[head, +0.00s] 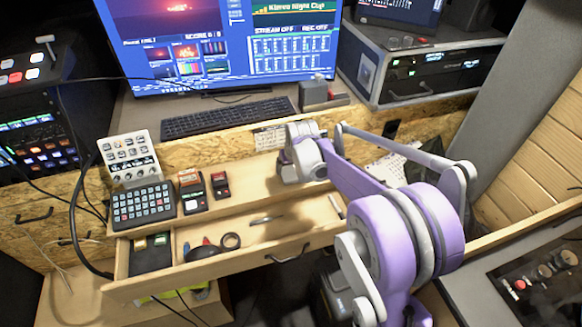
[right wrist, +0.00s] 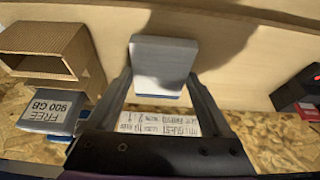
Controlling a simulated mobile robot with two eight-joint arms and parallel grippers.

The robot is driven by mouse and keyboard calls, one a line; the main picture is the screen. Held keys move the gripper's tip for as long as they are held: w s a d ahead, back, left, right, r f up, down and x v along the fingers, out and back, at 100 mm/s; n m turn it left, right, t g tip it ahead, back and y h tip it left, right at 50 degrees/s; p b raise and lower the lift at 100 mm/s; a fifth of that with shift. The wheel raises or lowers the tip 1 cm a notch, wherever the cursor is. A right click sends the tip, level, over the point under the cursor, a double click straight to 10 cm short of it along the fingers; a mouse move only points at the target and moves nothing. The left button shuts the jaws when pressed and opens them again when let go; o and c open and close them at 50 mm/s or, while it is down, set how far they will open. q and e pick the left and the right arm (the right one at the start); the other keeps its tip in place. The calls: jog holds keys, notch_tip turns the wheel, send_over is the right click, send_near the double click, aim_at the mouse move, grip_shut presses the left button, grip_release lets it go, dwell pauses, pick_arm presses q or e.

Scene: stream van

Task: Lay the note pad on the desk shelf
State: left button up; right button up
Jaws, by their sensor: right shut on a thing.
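The note pad (right wrist: 164,62), a pale block with a blue edge, is between the fingers of my right gripper (right wrist: 163,78) in the right wrist view. The gripper is shut on it. The desk shelf (right wrist: 250,40) is the pale wooden board behind the pad, with a dark shadow beside the pad. I cannot tell whether the pad touches it. In the head view the shelf (head: 255,187) runs below the keyboard, and my right wrist (head: 300,155) is over its right part, hiding the pad and fingers. My left gripper is not in view.
An open drawer (head: 215,262) juts out below. The wrist view shows an open brown box (right wrist: 45,48) and a labelled grey-blue item (right wrist: 50,112). The shelf's middle is clear.

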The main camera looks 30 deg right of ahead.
jog(key=shift+f, duration=0.15)
jog(key=o, duration=1.2)
jog(key=shift+c, duration=0.2)
jog(key=p+v, duration=0.1)
jog(key=v, duration=1.1)
jog(key=s+a+f+n, duration=0.1)
jog(key=s+a+f, duration=0.1)
jog(key=s+a, duration=0.3)
jog(key=s+a+f, duration=0.3)
jog(key=s+a, duration=0.2)
jog(key=s, duration=0.6)
jog(key=s+a+f+n+t+y, duration=0.1)
jog(key=s+a+f, duration=0.2)
jog(key=s+a, duration=0.2)
jog(key=s, duration=0.3)
jog(key=shift+n, duration=0.3)
jog(key=shift+s, duration=0.1)
